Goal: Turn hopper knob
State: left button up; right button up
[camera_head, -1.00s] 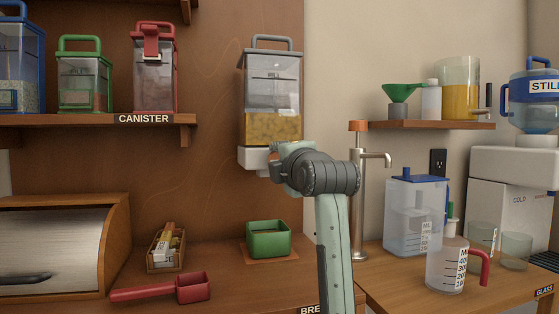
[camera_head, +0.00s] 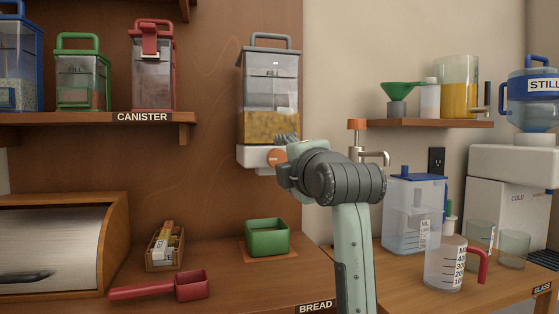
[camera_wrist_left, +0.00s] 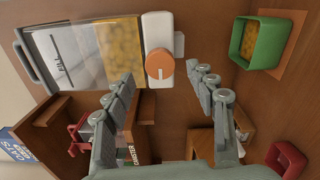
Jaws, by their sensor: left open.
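The hopper (camera_head: 270,88) hangs on the brown wall panel, a clear bin with a grey handle, partly filled with yellow grain. Its orange knob (camera_head: 275,157) sits on the white base (camera_head: 252,157). In the left wrist view the knob (camera_wrist_left: 159,63) is round with a white mark. My left gripper (camera_head: 284,143) is open in front of the base. In the left wrist view its fingers (camera_wrist_left: 160,74) point at the knob, one to each side, with nothing held. Contact is not visible. My right gripper is not in view.
A green box (camera_head: 267,238) stands below the hopper; the left wrist view shows yellow contents in it (camera_wrist_left: 250,42). A red scoop (camera_head: 165,288) and a small crate (camera_head: 165,248) lie to the left. A metal tap (camera_head: 358,150) stands right of the hopper.

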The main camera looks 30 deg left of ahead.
pick_arm(q)
jog(key=v, duration=0.6)
jog(key=shift+s+d, duration=0.25)
jog(key=shift+d, duration=0.05)
